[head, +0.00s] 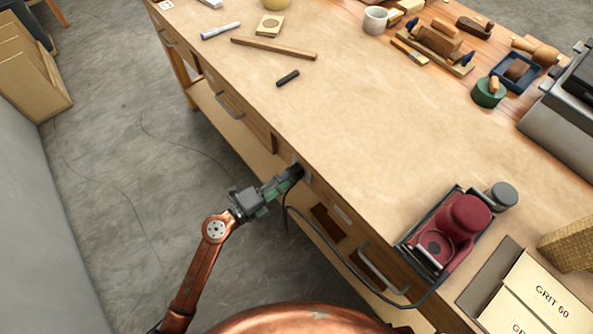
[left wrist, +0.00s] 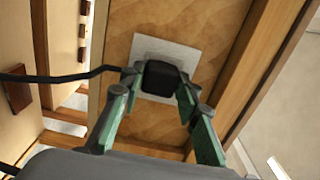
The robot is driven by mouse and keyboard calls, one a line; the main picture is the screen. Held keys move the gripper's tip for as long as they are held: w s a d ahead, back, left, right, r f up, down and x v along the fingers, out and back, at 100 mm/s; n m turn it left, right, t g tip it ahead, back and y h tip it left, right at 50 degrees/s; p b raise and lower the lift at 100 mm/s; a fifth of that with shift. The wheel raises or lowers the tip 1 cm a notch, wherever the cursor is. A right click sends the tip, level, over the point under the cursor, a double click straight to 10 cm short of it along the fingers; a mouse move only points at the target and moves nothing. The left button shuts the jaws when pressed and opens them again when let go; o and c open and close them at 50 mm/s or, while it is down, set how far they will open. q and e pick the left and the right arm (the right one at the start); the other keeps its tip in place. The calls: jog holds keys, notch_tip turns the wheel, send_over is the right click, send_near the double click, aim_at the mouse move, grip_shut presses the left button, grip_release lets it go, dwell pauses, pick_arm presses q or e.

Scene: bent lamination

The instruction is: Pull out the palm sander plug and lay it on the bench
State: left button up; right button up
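The black plug (left wrist: 161,77) sits in front of a pale square socket plate (left wrist: 190,55) on the bench's wooden side. My left gripper (head: 292,176) reaches the bench's front side, and its fingers hide most of the plug in the head view. In the left wrist view its green-padded fingers (left wrist: 158,88) lie against both sides of the plug, shut on it. Whether the plug's pins are fully in the socket is hidden. A black cord (head: 345,262) loops below the bench edge to the dark red palm sander (head: 463,217) in its tray. My right gripper is not in view.
The bench top (head: 350,130) is clear in the middle. A black marker-like piece (head: 288,77) and a wood strip (head: 273,48) lie toward the far left. Grit boxes (head: 535,300) stand at the near right. Drawer handles (head: 380,270) jut from the front.

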pick_arm(q)
grip_shut()
jog(key=shift+a, duration=0.1)
jog(key=shift+p+v, duration=0.3)
jog(key=shift+v, duration=2.65)
